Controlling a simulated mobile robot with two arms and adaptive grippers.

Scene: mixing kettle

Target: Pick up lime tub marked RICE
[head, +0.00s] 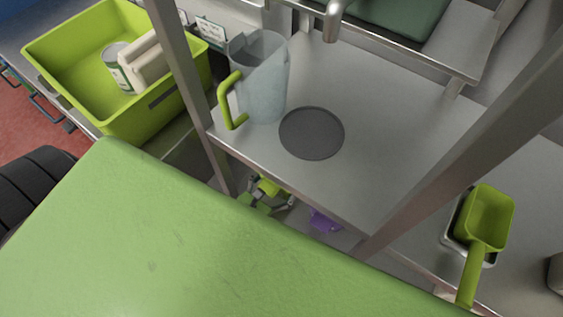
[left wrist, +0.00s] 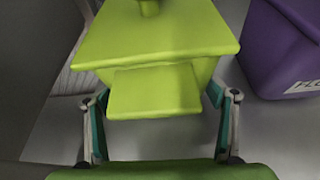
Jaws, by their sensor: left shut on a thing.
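A lime tub (left wrist: 155,35) with a lid and a knob fills the upper middle of the left wrist view. My left gripper (left wrist: 158,96) has a finger on each side of it and is shut on it. No RICE mark shows on the faces in view. In the head view a small part of the lime tub (head: 268,186) shows below the steel counter's front edge, with my left gripper (head: 258,202) at it. The counter and my green arm hide much of this spot. My right gripper is not in view.
A purple tub (left wrist: 285,45) with a partly readable label stands close on the right; it also shows in the head view (head: 324,221). Steel posts and the counter (head: 400,130) lie above. A jug (head: 265,88), dark disc (head: 311,133) and lime scoop (head: 487,220) rest there.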

